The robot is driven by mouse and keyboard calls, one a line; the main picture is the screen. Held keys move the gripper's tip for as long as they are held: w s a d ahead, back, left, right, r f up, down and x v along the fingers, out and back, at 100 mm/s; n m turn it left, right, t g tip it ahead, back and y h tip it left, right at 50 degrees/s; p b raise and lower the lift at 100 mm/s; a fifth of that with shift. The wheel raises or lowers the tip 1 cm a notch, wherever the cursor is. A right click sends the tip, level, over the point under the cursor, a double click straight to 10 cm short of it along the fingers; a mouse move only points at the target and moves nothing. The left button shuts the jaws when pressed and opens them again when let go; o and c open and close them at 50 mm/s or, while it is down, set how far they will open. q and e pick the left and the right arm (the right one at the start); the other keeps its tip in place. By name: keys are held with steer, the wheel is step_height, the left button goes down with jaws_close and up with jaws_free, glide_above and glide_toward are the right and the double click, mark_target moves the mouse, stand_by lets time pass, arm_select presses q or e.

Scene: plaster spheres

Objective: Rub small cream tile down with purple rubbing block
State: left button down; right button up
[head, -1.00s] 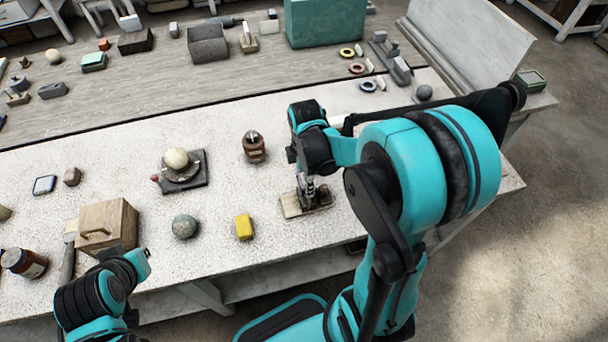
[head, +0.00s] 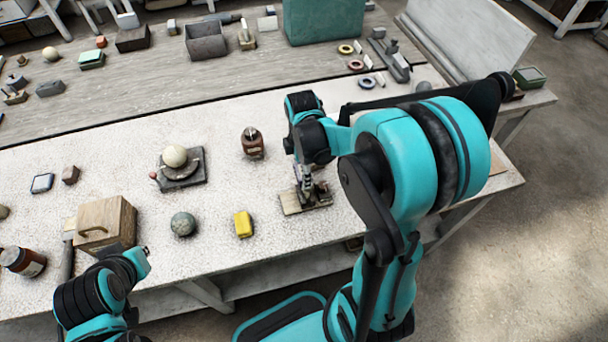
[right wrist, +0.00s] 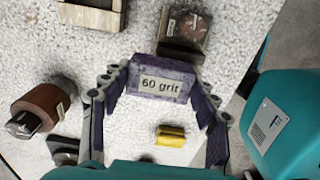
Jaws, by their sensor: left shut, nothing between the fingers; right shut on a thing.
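A purple rubbing block (right wrist: 160,80) with a "60 grit" label is between the fingers of my right gripper (right wrist: 160,95) in the right wrist view. In the head view this gripper (head: 306,190) points down, just over a light wooden board (head: 291,207) with darker parts on it. Whether the block touches anything below cannot be told. I cannot pick out the small cream tile with certainty; the gripper and block cover part of the board. My left arm's end (head: 118,268) is at the lower left, shut and apart from these things; its fingertips are hard to make out.
A yellow block (head: 243,224), a greenish ball (head: 183,224) and a brown jar (head: 252,143) stand left of my right gripper. A cream ball (head: 175,156) sits on a dark stand. A wooden box (head: 104,222) is near my left arm. White tabletop between them is clear.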

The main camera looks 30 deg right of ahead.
steer(key=shift+w+d, duration=0.1)
steer(key=shift+w, duration=0.35)
steer(key=shift+s, duration=0.1)
steer(key=shift+s+a+r+p, duration=0.2)
steer(key=shift+s+r+p, duration=0.35)
steer(key=shift+s+r, duration=0.25)
steer(key=shift+s, duration=0.25)
steer(key=shift+w, duration=0.1)
steer(key=shift+r+p, duration=1.1)
steer(key=shift+r, duration=0.1)
